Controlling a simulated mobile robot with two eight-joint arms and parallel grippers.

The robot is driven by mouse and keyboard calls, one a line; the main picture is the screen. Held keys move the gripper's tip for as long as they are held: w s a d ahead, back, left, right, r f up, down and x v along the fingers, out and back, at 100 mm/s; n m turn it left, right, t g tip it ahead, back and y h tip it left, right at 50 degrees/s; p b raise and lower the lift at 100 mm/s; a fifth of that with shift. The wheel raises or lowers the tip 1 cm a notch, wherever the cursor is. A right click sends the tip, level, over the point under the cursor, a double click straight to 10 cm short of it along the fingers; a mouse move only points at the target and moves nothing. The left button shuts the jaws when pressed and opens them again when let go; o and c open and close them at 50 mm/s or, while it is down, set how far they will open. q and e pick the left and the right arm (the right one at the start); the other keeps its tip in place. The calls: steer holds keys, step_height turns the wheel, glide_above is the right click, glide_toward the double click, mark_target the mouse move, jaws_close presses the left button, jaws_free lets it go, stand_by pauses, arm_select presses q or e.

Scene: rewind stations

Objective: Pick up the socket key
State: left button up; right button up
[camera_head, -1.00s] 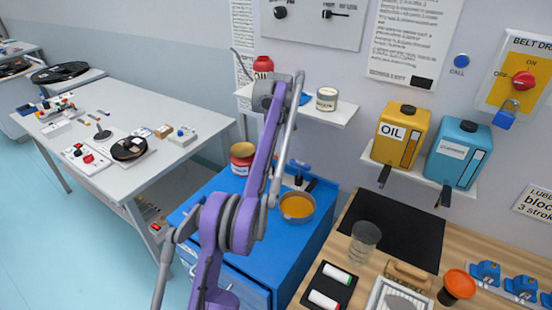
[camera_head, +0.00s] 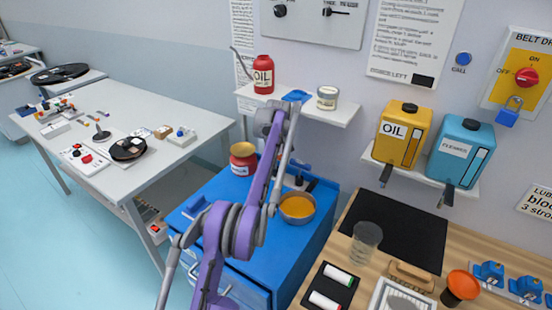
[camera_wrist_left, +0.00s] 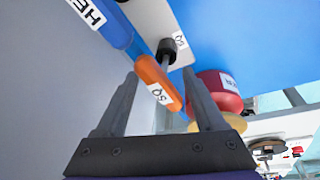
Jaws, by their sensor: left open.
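In the left wrist view, an orange handle (camera_wrist_left: 155,78) labelled SQ lies between the fingers of my left gripper (camera_wrist_left: 160,77). The gripper is open, with one finger on each side of the handle; I cannot tell whether they touch it. A blue handle (camera_wrist_left: 116,25) labelled HEX is beside it, at the upper left. A dark tip or socket (camera_wrist_left: 166,47) is by a pale plate with an SQ tag. No label reads "socket key". In the head view the left arm's links hide most of the gripper area. The right gripper is not in view.
A red jar (camera_head: 243,160) stands on the blue cabinet (camera_head: 255,270); it is close behind the fingers in the wrist view (camera_wrist_left: 218,90). A pan (camera_head: 297,207) of orange contents is on the cabinet's right. A shelf (camera_head: 338,115) with an oil can (camera_head: 263,75) hangs above.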

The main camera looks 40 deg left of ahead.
arm_select(q)
jaws_close()
stand_by(1.3)
